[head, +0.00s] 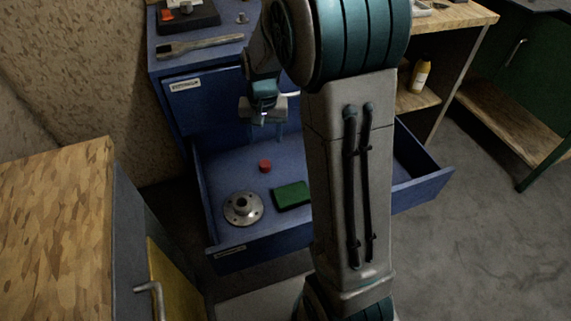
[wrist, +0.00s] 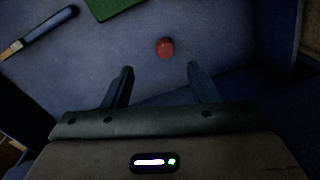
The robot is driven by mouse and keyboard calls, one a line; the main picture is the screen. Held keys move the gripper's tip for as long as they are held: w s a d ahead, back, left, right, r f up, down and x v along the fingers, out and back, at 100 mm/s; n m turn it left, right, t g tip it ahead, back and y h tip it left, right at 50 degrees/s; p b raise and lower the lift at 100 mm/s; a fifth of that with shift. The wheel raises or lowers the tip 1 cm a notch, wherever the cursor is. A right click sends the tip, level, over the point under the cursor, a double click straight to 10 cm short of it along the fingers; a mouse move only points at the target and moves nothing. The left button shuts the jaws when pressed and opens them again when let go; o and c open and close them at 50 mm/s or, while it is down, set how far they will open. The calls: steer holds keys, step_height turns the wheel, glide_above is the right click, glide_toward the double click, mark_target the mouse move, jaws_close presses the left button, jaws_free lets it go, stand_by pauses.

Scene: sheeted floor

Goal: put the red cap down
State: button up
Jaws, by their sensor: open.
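The red cap (head: 265,166) is a small red cylinder resting on the floor of an open blue drawer. In the wrist view the red cap (wrist: 165,47) lies beyond my fingertips, roughly midway between them. My gripper (head: 266,130) is above the drawer, over its back part, pointing down. In the wrist view my gripper (wrist: 160,72) has its two fingers spread with nothing between them. The cap is apart from both fingers.
The open drawer (head: 232,257) also holds a grey metal flange (head: 243,208) and a green block (head: 291,195). The wrist view shows a dark-handled tool (wrist: 42,30) in it. A wooden-topped cabinet (head: 50,225) stands at left. My arm hides part of the drawer.

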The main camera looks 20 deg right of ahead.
steer(key=s+r+n, duration=0.2)
steer(key=s+r, duration=0.1)
steer(key=s, duration=0.7)
steer(key=s+r+n+t, duration=0.1)
steer(key=s+r+n, duration=0.1)
steer(key=s, duration=0.8)
steer(key=shift+r, duration=0.7)
